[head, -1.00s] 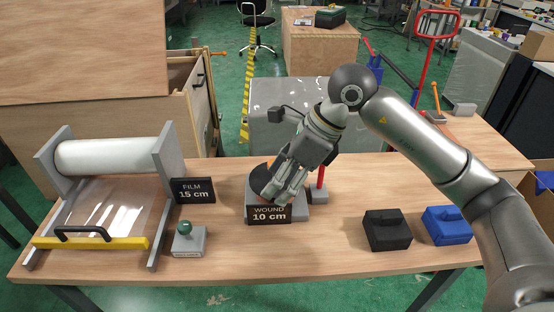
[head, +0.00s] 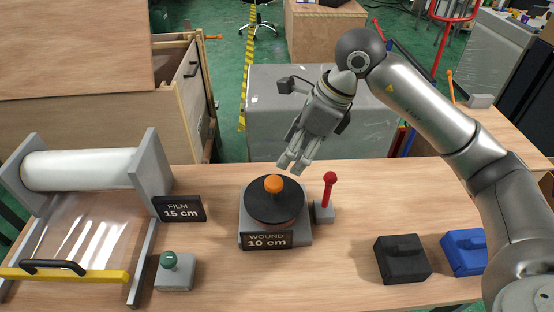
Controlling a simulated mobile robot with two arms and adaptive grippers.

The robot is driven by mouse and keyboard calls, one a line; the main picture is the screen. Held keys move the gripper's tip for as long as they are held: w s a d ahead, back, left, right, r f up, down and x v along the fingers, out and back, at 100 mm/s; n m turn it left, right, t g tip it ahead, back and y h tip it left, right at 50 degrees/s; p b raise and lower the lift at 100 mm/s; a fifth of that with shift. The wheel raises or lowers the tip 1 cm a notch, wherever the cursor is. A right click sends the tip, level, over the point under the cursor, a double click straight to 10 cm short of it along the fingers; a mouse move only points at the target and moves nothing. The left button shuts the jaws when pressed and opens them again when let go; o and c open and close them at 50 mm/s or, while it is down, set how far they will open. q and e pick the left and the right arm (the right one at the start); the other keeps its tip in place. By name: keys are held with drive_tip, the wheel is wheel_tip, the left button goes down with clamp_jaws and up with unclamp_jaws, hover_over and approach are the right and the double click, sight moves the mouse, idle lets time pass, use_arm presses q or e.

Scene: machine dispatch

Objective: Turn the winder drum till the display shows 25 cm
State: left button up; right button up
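The winder drum (head: 262,207) is a black disc with an orange knob (head: 273,184) on top, set on a grey base on the table. The display (head: 267,241) on its front reads "WOUND 10 cm". My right gripper (head: 292,165) is above and behind the drum, apart from the knob, with its fingers pointing down to the left. Its fingers look slightly parted with nothing between them. My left gripper is not in view.
A red-knobbed lever (head: 329,188) stands just right of the drum. A film roller (head: 80,169) with a "FILM 15 cm" sign (head: 179,209) and a green-knobbed box (head: 174,272) are left. Black (head: 402,262) and blue (head: 464,252) blocks lie right.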

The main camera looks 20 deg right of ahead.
drive_tip(key=p, duration=0.2)
hover_over(274, 180)
drive_tip(key=s+d, duration=0.1)
drive_tip(key=s, duration=0.1)
drive_tip(key=f, duration=0.5)
drive_tip(key=shift+w+d+f, duration=0.2)
drive_tip(key=shift+f, duration=0.15)
drive_tip(key=x, duration=0.2)
drive_tip(key=shift+w+f, duration=0.35)
drive_tip(key=shift+a+f+p, duration=0.2)
drive_tip(key=shift+f+p, duration=0.1)
drive_tip(key=shift+f, duration=0.35)
drive_tip(key=shift+a+f, duration=0.1)
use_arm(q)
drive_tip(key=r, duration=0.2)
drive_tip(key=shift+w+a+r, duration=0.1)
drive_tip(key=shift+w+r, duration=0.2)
use_arm(e)
drive_tip(key=shift+w, duration=0.1)
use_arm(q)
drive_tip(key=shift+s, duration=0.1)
use_arm(e)
drive_tip(key=shift+c, duration=0.3)
